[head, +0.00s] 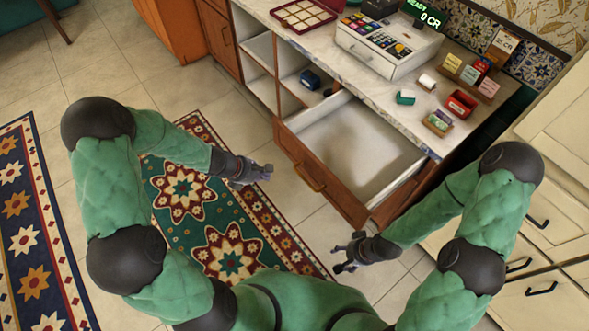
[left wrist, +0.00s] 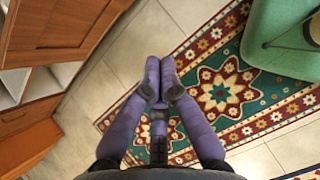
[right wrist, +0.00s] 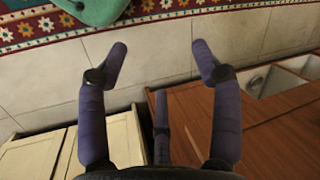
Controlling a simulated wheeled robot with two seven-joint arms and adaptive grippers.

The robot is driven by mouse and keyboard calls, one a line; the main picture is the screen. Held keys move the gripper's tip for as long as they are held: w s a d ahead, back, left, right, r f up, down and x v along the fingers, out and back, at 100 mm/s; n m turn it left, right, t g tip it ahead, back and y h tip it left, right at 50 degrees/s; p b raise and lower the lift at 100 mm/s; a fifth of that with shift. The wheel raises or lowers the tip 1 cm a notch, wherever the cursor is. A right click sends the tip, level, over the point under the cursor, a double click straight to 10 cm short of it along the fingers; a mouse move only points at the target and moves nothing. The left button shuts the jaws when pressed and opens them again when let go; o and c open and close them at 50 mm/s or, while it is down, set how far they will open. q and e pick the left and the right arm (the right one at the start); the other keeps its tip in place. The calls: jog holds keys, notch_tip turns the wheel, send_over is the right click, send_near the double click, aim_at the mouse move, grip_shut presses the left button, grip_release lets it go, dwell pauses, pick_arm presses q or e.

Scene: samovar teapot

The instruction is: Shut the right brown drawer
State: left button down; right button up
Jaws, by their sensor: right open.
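The brown drawer (head: 310,178) under the counter is pulled far out. Its pale inside (head: 355,150) looks empty, and its front has a bar handle (head: 309,179). My left gripper (head: 267,173) is shut and empty, left of the drawer front and apart from it. The left wrist view shows its fingers (left wrist: 159,75) together over the floor and rug. My right gripper (head: 342,255) is open and empty, in front of the drawer's near right corner, a little apart from it. The right wrist view shows its fingers (right wrist: 160,52) wide apart, with brown wood panels to the right.
The counter (head: 290,35) holds a cash register (head: 388,45), a tray (head: 303,15) and small boxes. Open shelves (head: 262,60) lie left of the drawer. Cream cabinets (head: 560,190) stand at the right. A patterned rug (head: 190,200) covers the floor on the left; bare tiles lie before the drawer.

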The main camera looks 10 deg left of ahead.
pick_arm(q)
jog(key=w+d+f+n+t+b, duration=0.1)
jog(key=w+f+b, duration=0.1)
jog(key=w, duration=0.2)
jog(key=w+d+f+n+b, duration=0.1)
jog(key=w+d+b, duration=0.1)
jog(key=w+b, duration=0.1)
jog(key=w+d+f+n+t+b, duration=0.1)
jog(key=w+d+f+b, duration=0.1)
jog(key=w, duration=0.4)
jog(key=shift+d+f+n+t, duration=0.1)
jog(key=shift+f+n+t, duration=0.2)
pick_arm(e)
notch_tip(320, 180, down, 9)
jog(key=shift+s+d+r, duration=0.15)
jog(key=shift+s+d, duration=0.25)
jog(key=shift+s, duration=0.05)
